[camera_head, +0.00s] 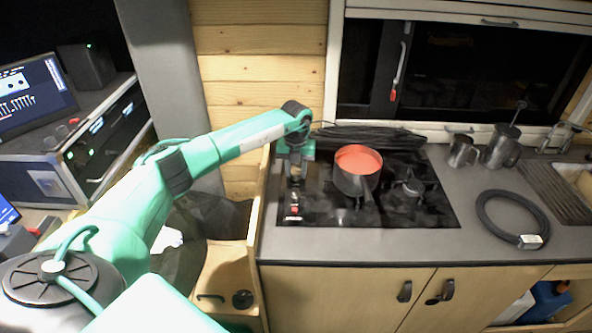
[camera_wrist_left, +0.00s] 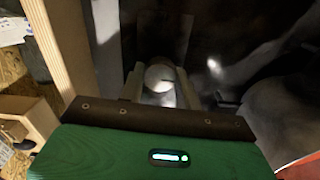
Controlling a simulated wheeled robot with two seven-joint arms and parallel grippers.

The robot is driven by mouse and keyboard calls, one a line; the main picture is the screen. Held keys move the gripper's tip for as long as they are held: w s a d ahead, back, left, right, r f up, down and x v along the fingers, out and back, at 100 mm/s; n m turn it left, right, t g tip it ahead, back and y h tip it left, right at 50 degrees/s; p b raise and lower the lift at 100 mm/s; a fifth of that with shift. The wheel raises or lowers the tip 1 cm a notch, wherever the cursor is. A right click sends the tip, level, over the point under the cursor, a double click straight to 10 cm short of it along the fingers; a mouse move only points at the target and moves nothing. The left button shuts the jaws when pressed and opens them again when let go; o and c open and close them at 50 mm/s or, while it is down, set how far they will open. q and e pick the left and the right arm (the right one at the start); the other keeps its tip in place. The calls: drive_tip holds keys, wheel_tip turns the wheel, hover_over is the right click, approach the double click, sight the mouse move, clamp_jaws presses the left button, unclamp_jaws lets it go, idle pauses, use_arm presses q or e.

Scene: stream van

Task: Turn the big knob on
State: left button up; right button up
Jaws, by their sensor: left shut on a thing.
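The stove (camera_head: 330,215) is a black hob set in the grey counter. In the left wrist view a round, pale, shiny knob (camera_wrist_left: 160,78) sits between the two fingers of my left gripper (camera_wrist_left: 160,88). My left gripper (camera_head: 295,176) points down over the left edge of the stove in the head view and is shut on the knob. In the head view the gripper mostly hides the knob. I cannot tell which way the knob is turned. My right gripper is not in view.
A small red control (camera_head: 294,208) is in front of the gripper. A wooden panel edge (camera_head: 257,205) borders the stove's left side. A black cable coil (camera_head: 512,218) lies on the counter at right.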

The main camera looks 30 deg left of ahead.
sight(296, 171)
use_arm(q)
drive_tip(key=shift+n, duration=0.5)
drive_tip(key=o, duration=1)
drive_tip(key=shift+c, duration=0.2)
wheel_tip(296, 171, up, 14)
drive_tip(key=b, duration=0.3)
drive_tip(key=shift+b, duration=0.3)
drive_tip(key=shift+f, duration=0.15)
